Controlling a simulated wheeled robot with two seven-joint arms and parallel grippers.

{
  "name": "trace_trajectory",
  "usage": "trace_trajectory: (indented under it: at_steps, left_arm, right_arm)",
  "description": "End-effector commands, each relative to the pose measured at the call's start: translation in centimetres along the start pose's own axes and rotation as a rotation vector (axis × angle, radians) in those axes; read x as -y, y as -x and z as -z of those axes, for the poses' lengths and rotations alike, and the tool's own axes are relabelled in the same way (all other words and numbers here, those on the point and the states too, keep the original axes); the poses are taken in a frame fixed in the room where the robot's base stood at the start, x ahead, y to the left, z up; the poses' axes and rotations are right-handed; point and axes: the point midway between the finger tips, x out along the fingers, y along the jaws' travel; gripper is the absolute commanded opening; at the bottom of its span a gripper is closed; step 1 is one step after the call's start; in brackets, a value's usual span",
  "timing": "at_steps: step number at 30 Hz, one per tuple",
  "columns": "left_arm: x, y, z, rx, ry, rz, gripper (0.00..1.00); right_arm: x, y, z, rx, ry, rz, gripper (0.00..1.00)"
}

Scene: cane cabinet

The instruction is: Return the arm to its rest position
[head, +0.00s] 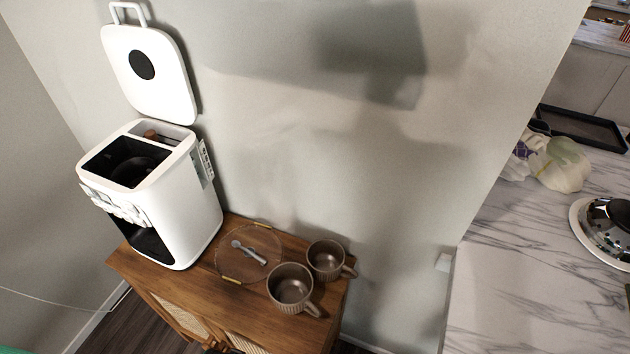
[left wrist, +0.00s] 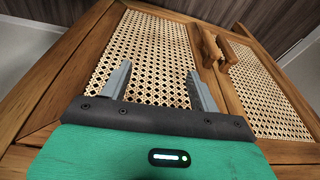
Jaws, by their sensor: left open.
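My left gripper (left wrist: 160,88) shows in the left wrist view. Its two grey fingers are apart with nothing between them. They are in front of the cane door of the wooden cabinet (left wrist: 60,88), left of the wooden door handles (left wrist: 218,48). The doors look closed. In the head view the same cabinet (head: 185,282) stands against the wall, and a small dark shape and a green patch show at the bottom edge. My right gripper is in neither view.
On the cabinet are a white machine (head: 185,205) with its lid (head: 150,75) raised, a round tray (head: 235,265) with a spoon (head: 250,252), and two brown mugs, one in front (head: 291,287) and one behind (head: 326,260). A marble counter (head: 500,270) is at the right.

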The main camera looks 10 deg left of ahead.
Motion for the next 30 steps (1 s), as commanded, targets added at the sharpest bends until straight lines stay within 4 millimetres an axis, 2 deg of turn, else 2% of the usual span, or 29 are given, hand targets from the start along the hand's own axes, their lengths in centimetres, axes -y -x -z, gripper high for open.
trace_trajectory:
  at_steps: [1,6,11,15,21,24,27,30]
  left_arm:
    - [-0.1,-1.9,-1.0,0.012,-0.001,-0.001,0.62]
    - [-0.3,-7.6,-4.7,0.037,-0.006,-0.004,0.62]
    - [-0.6,-12.1,-8.9,0.059,-0.012,-0.007,0.62]
    - [-0.7,-15.3,-13.0,0.078,-0.016,-0.009,0.62]
    - [-0.8,-18.7,-19.4,0.107,-0.023,-0.011,0.62]
    - [-0.8,-19.7,-22.3,0.119,-0.026,-0.012,0.62]
    - [-0.8,-20.2,-24.5,0.126,-0.029,-0.012,0.62]
    - [-0.8,-20.5,-25.9,0.131,-0.031,-0.012,0.62]
  right_arm:
    - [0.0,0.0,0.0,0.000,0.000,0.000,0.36]
    - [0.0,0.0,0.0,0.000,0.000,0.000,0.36]
    - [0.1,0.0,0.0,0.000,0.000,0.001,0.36]
    - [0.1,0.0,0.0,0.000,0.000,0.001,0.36]
    - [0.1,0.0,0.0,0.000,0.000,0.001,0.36]
    - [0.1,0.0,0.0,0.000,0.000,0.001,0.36]
    - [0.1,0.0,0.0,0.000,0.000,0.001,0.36]
    - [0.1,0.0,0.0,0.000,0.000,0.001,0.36]
